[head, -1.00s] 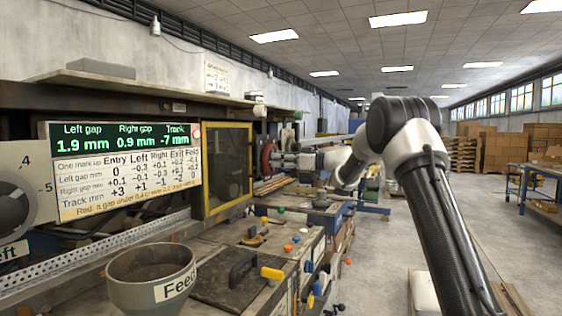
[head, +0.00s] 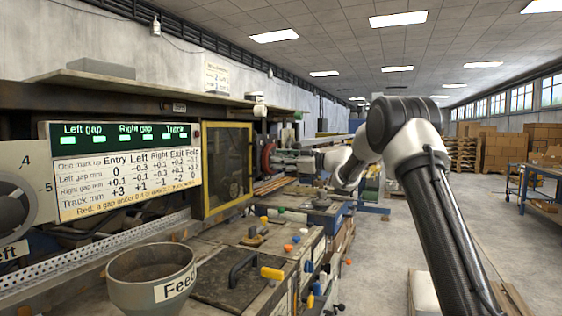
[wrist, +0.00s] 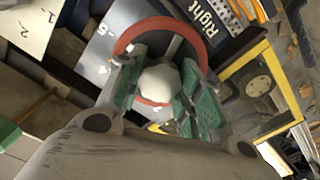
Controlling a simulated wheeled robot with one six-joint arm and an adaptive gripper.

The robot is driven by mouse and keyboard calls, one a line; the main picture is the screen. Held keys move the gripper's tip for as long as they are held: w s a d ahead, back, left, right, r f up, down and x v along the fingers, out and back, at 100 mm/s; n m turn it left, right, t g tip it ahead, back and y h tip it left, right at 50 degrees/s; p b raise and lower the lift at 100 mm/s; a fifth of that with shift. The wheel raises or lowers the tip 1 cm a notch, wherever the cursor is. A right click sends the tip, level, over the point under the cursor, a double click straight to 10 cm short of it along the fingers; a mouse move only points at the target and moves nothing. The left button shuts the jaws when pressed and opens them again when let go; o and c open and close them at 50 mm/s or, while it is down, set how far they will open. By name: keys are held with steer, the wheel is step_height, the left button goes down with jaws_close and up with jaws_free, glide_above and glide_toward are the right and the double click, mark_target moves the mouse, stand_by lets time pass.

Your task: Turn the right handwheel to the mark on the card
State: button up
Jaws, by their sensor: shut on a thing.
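The right handwheel has a red rim (wrist: 135,40) and a pale round knob (wrist: 158,80) in the wrist view. In the head view its red rim (head: 267,160) shows edge-on beyond the yellow-framed window. My gripper (wrist: 157,88) has its green-padded fingers on both sides of the knob and is shut on it. In the head view my gripper (head: 290,161) reaches the wheel from the right. A "Right" label (wrist: 197,17) is beside the wheel. A pale scale plate (wrist: 104,45) with a 5 lies behind it.
The yellow-framed window (head: 228,172) stands close to the wheel. A grey Feed funnel (head: 150,278) and a bench (head: 285,240) with several coloured knobs are in front.

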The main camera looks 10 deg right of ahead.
steer(key=n, duration=1)
steer(key=shift+f, duration=0.1)
steer(key=shift+n, duration=0.4)
steer(key=o, duration=1)
steer(key=shift+o, duration=0.2)
steer(key=shift+d, duration=0.1)
steer(key=v, duration=1.2)
